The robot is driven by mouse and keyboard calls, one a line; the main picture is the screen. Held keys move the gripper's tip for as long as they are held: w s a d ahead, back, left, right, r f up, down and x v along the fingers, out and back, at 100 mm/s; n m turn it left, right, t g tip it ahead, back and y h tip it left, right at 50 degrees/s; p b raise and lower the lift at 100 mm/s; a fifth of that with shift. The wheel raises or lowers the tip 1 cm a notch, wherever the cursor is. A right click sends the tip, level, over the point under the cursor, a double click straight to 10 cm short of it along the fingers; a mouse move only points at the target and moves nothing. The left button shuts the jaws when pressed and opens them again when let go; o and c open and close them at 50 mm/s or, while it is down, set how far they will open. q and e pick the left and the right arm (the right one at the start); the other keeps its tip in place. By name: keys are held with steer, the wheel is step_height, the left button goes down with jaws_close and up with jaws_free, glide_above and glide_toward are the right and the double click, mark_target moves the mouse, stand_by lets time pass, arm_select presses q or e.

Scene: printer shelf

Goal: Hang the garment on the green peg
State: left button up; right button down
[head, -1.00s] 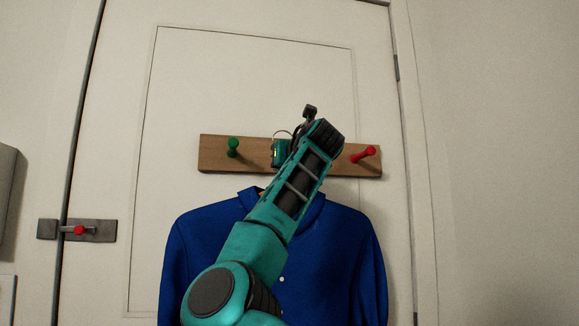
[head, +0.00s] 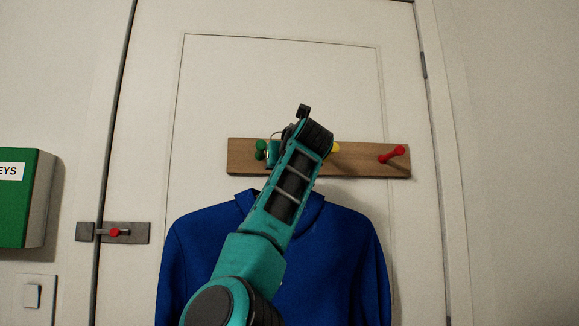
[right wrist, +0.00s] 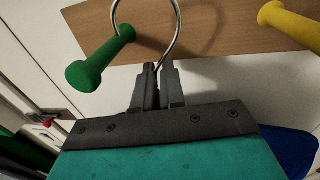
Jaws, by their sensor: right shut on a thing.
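The blue garment (head: 335,245) hangs below the wooden peg board, partly hidden by my right arm. The green peg (head: 260,150) is at the board's left end; it is large in the right wrist view (right wrist: 100,58). My right gripper (right wrist: 157,72) is shut on the stem of the metal hanger hook (right wrist: 179,28), just right of the green peg. The hook's curve rises above the fingers and its free side passes close to the peg. I cannot tell whether it is around the peg or only beside it. My left gripper is not in view.
The wooden board (head: 360,168) also bears a yellow peg (right wrist: 290,22), mostly hidden by my arm in the head view, and a red peg (head: 392,154). A door latch with a red knob (head: 115,232) and a green key box (head: 25,198) are at left.

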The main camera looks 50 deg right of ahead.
steer(key=shift+w+a+r, duration=0.1)
steer(key=shift+w+a, duration=0.85)
steer(key=shift+a, duration=0.25)
steer(key=shift+w+a+f, duration=0.15)
steer(key=shift+a+f, duration=0.05)
steer(key=shift+w+a+f+b, duration=0.15)
steer(key=shift+f+b, duration=0.35)
steer(key=shift+f, duration=0.1)
steer(key=shift+a+f, duration=0.1)
steer(key=shift+f, duration=0.1)
steer(key=shift+w+a+f+b, duration=0.15)
steer(key=shift+f+b, duration=0.15)
steer(key=shift+b, duration=0.2)
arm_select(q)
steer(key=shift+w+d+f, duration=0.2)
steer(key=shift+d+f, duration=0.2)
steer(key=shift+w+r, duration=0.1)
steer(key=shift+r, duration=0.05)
